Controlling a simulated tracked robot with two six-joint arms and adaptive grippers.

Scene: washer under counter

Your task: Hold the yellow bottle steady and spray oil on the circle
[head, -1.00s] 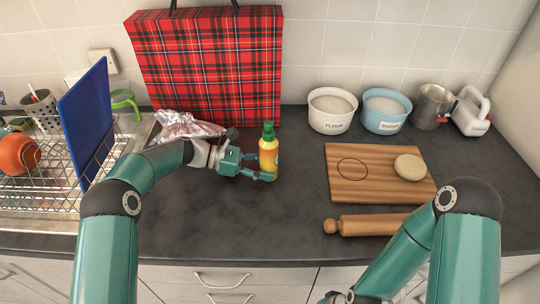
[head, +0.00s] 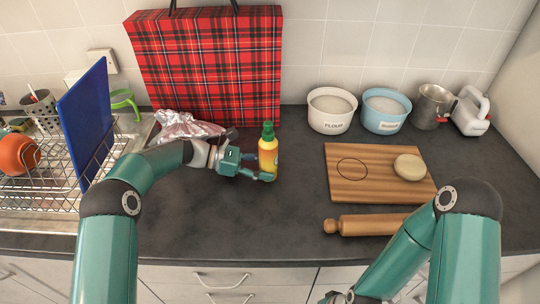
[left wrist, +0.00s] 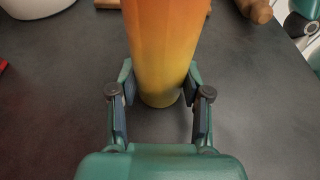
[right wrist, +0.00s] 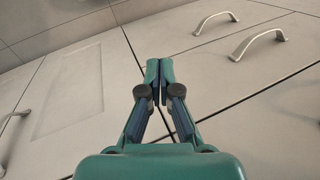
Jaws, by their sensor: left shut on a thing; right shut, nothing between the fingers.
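The yellow bottle (head: 268,157) with a green cap stands upright on the dark counter, in front of the tartan bag. My left gripper (head: 266,174) is shut on its lower part; the left wrist view shows a finger on each side of the bottle (left wrist: 162,50). The circle (head: 352,169) is a thin dark outline on the left half of the wooden board (head: 375,192). My right gripper (right wrist: 158,70) is shut and empty, in front of the cabinet fronts below the counter.
A rolling pin (head: 375,225) lies in front of the board. Flour (head: 331,122) and blue (head: 384,122) bowls and a metal jug (head: 431,106) stand behind it. A dish rack (head: 50,205) with a blue board (head: 88,122) is at left. Counter between bottle and board is clear.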

